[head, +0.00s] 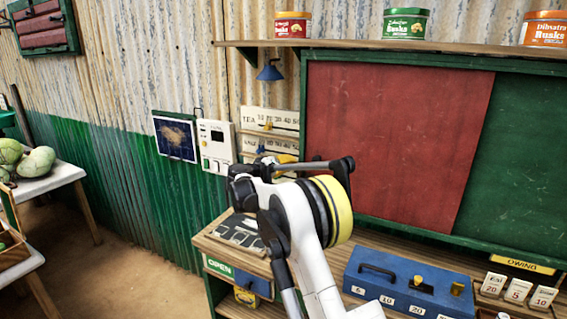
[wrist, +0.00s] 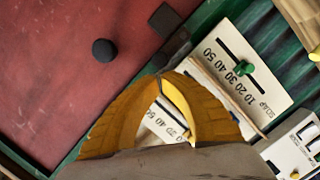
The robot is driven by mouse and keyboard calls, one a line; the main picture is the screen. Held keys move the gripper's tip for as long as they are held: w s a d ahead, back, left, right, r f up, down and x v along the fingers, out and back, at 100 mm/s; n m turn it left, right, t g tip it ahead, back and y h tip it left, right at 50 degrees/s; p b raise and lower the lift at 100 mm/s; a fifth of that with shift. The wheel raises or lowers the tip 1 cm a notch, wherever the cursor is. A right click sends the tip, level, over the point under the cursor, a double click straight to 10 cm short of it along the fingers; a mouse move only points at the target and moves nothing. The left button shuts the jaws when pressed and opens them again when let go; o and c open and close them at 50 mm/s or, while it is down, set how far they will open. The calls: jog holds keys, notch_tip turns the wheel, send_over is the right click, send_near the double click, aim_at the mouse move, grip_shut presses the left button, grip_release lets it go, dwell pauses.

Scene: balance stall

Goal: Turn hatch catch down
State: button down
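The red hatch panel (head: 395,140) is set in a green frame and stands upright; it also fills the left of the wrist view (wrist: 60,70), with a round black knob (wrist: 105,50). The dark hatch catch (wrist: 176,45) sits at the edge of the panel, beside a dark square block (wrist: 164,19). My gripper (wrist: 162,75) has its yellow fingers brought together at the tips, right at the near end of the catch. Whether the tips pinch it or only touch it I cannot tell. In the head view my arm hides the catch.
A price board with a green slider (wrist: 244,68) lies close beside the fingers. A blue lamp (head: 270,71) hangs above it. Below are a counter with a blue cash box (head: 408,287) and price cards (head: 517,291). A shelf with tins (head: 406,23) runs above the hatch.

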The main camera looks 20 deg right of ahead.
jog(key=shift+s+f, duration=0.1)
jog(key=shift+f, duration=0.05)
jog(key=shift+s+d+m, duration=0.25)
jog(key=shift+d+m, duration=0.05)
jog(key=shift+m, duration=0.2)
dwell(0.4)
